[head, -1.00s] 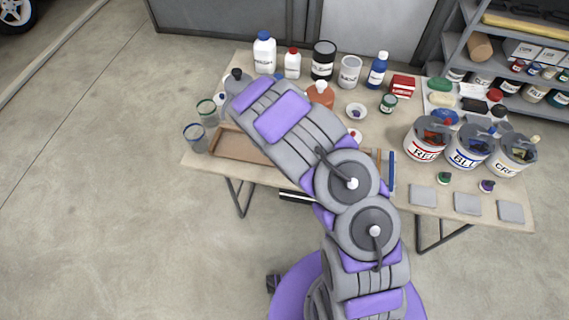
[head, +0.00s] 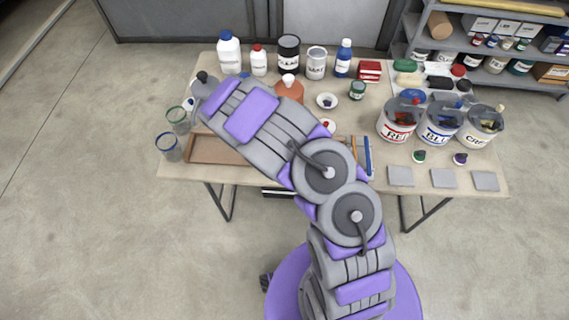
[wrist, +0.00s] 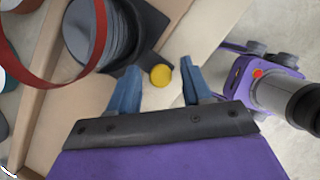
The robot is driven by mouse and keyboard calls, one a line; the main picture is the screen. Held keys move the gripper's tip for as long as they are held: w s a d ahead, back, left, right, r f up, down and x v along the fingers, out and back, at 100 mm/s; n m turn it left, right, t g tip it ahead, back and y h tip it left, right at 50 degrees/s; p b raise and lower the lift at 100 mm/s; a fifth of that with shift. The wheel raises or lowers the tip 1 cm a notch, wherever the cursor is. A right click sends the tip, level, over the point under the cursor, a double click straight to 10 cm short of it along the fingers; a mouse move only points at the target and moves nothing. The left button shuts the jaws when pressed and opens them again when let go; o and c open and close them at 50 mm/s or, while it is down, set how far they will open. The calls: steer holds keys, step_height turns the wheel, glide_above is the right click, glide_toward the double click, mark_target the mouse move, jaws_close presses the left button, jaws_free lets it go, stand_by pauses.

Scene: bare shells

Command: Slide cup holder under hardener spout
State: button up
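In the wrist view, a dark flat holder (wrist: 151,27) with a round grey ribbed piece (wrist: 98,30) on it lies just beyond my fingers. A round yellow knob (wrist: 161,75) sits at the holder's near end, between my fingertips. My gripper (wrist: 157,80) is open, with one blue finger on each side of the knob; I cannot tell whether either touches it. In the head view, my arm hides the gripper and the holder. An orange container (head: 290,91) with a white top stands behind my arm. I cannot identify the hardener spout.
A wooden tray (head: 208,157) lies at the table's front left. Blue-rimmed (head: 168,147) and green-rimmed (head: 178,120) cups stand left of it. Bottles and cans line the back. Labelled buckets (head: 397,122) stand right. A red rim (wrist: 62,78) crosses the wrist view's left side.

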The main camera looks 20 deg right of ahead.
steer(key=shift+w+a, duration=0.1)
steer(key=shift+a, duration=0.7)
steer(key=shift+a+r, duration=0.15)
steer(key=shift+a, duration=0.05)
steer(key=p+v, duration=0.3)
steer(key=v, duration=1.3)
steer(key=shift+d+r, duration=0.15)
steer(key=shift+r, duration=0.25)
